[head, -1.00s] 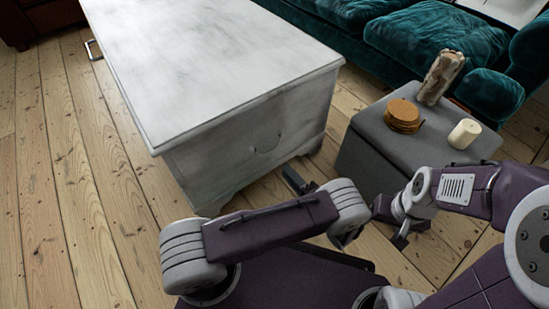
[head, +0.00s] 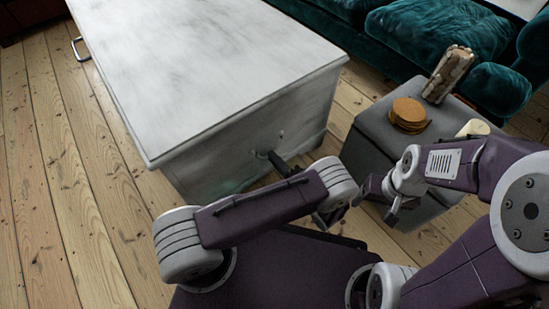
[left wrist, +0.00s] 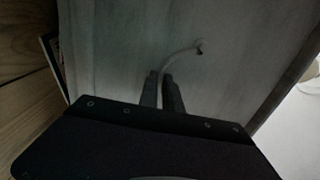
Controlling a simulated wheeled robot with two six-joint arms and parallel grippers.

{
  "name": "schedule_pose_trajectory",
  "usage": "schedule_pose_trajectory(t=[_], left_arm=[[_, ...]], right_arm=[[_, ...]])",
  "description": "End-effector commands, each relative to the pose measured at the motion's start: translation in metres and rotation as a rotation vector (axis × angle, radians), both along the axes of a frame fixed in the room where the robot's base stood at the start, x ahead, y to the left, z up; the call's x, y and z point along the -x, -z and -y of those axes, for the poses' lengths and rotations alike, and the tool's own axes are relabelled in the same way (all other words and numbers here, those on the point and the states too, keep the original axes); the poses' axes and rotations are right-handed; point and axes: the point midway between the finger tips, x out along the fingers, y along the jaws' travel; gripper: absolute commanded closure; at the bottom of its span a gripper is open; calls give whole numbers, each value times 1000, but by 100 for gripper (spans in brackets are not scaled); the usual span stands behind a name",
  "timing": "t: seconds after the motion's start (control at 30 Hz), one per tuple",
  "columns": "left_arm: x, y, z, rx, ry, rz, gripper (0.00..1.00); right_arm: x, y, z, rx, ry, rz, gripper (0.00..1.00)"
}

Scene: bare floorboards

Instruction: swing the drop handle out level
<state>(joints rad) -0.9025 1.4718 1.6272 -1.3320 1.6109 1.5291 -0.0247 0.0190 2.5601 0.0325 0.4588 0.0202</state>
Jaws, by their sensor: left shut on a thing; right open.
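The whitewashed chest (head: 215,70) stands in front of me. The drop handle (head: 281,136) is on its near end panel, mostly hidden by my gripper in the head view. In the left wrist view the handle (left wrist: 183,54) is a pale curved bar running from a dark pivot in the panel to between my fingers. My left gripper (head: 266,156) is shut on the handle close to the panel; its fingers also show in the left wrist view (left wrist: 162,84). My right gripper (head: 393,214) is open and empty, beside the grey ottoman's near side.
The grey ottoman (head: 375,140) right of the chest bears brown discs (head: 409,112), a pale candle (head: 473,128) and a rough upright block (head: 448,75). A teal sofa (head: 430,40) stands behind. Another handle (head: 77,48) sticks out from the chest's left side. Floorboards (head: 60,200) at left are clear.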

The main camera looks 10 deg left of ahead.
Motion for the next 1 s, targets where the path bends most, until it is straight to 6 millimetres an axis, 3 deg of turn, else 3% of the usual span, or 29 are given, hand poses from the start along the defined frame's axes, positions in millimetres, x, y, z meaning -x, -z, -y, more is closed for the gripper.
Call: schedule_pose_trajectory(t=[0.17,0.37,1.0], left_arm=[[1,-4,1,20,1,-14,100],[3,-15,5,95,2,-73,100],[15,-47,19,557,-2,-433,100]], right_arm=[[0,-10,0,0,0,0,25],[0,-44,0,0,0,0,25],[0,-203,0,0,0,0,25]])
